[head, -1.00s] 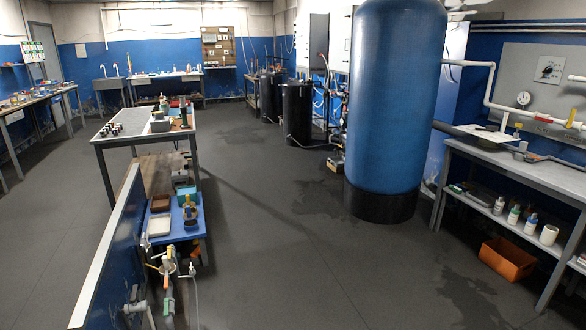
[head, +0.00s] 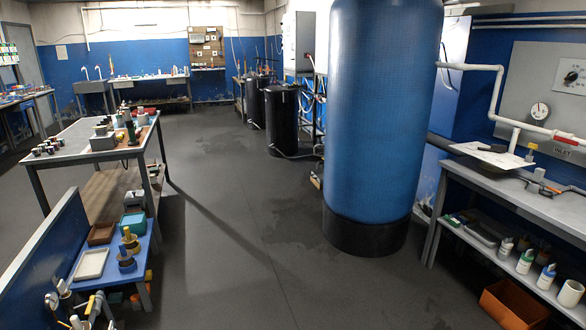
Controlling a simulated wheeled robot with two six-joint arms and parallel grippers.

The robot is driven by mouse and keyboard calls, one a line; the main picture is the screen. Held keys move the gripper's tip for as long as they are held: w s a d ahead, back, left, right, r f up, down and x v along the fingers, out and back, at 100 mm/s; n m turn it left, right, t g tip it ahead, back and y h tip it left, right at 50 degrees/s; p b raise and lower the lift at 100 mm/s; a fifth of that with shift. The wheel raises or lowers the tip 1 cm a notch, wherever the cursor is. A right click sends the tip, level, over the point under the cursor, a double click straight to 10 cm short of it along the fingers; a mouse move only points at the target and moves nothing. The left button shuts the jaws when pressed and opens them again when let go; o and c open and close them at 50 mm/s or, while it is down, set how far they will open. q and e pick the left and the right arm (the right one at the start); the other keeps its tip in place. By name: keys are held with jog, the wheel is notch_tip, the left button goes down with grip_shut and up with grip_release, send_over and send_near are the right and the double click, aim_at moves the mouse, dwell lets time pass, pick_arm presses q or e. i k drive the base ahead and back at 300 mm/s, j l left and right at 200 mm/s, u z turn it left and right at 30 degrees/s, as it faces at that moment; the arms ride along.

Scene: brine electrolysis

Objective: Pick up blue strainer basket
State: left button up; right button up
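I cannot make out a blue strainer basket for certain in the head view. A small blue and yellow piece (head: 126,260) stands on the low blue bench (head: 91,295) at the lower left, but I cannot tell what it is. Neither of my grippers is in view.
A tall blue tank (head: 383,120) stands right of centre. A grey workbench (head: 520,197) with a lower shelf is at the right, an orange bin (head: 513,303) beneath it. A table (head: 82,151) stands at the left. The dark floor (head: 240,250) between is clear.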

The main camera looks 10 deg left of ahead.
aim_at(125, 256)
jog(key=i+j+u, duration=0.15)
jog(key=i+u, duration=0.2)
jog(key=i, duration=0.2)
jog(key=i+u, duration=0.3)
jog(key=i, duration=0.3)
jog(key=i+l+u, duration=0.1)
jog(key=i+u, duration=0.25)
jog(key=i, duration=0.2)
jog(key=i+u, duration=0.3)
jog(key=i, duration=0.2)
jog(key=i+l+u, duration=0.35)
jog(key=i, duration=0.15)
jog(key=i+l+u, duration=0.3)
jog(key=i, duration=0.2)
jog(key=j, duration=0.1)
